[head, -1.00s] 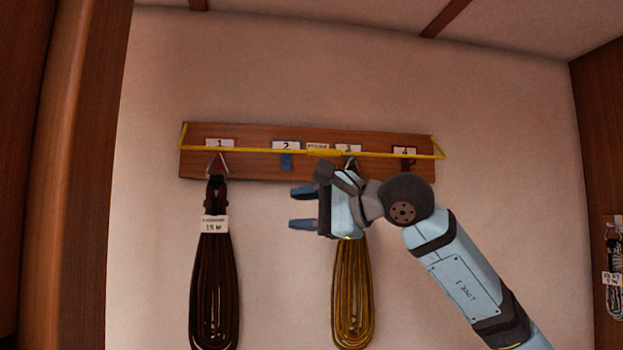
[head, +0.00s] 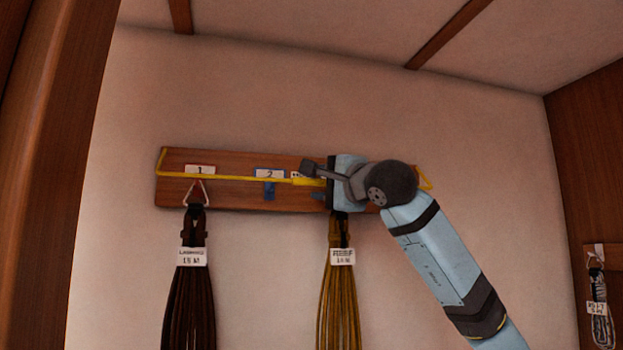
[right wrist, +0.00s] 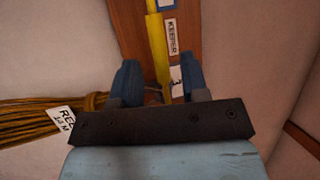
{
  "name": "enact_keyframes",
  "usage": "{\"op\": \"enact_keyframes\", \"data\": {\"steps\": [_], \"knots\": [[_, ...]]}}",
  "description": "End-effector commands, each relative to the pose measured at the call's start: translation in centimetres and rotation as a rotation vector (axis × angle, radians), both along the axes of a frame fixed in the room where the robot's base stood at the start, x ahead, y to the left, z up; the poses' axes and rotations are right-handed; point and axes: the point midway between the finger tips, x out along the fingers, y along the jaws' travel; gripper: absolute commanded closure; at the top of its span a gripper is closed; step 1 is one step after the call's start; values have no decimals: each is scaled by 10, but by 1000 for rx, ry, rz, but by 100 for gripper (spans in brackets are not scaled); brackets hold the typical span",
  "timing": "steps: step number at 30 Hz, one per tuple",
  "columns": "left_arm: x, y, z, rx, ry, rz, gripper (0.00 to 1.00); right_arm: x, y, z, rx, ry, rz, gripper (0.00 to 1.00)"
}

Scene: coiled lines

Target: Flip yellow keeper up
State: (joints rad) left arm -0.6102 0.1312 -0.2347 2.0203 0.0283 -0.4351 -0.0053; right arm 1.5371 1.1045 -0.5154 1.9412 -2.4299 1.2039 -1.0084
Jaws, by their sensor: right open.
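The yellow keeper (head: 235,178) is a long thin bar with bent ends, lying across the front of the wooden hook board (head: 228,199). A thicker yellow grip section shows near its middle, beside my right gripper. My right gripper (head: 317,183) is at the board, around the third hook, and hides part of the bar and labels. In the right wrist view its two blue fingers (right wrist: 158,68) are apart, with the yellow keeper (right wrist: 157,48) running up between them. I cannot tell whether the fingers touch it.
A dark brown coil (head: 188,300) hangs from hook 1, and a golden-yellow coil (head: 338,300) hangs below my gripper. Hook 2 (head: 269,190) is empty. Another small coil (head: 600,315) hangs on the right wall. A wooden post (head: 50,200) stands at left.

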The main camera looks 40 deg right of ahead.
Motion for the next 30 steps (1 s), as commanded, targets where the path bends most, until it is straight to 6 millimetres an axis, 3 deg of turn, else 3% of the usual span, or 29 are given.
{"op": "enact_keyframes", "data": {"steps": [6,18,24,30], "knots": [[0,1,5,4,-10,-3,57,28,-3,6,1,1,1,59],[1,1,7,4,-12,-2,57,35,-3,6,0,0,1,59],[1,0,7,3,-12,-1,57,35,-3,6,0,0,1,100],[1,0,8,3,-12,-1,57,35,-3,6,1,2,1,100]]}}
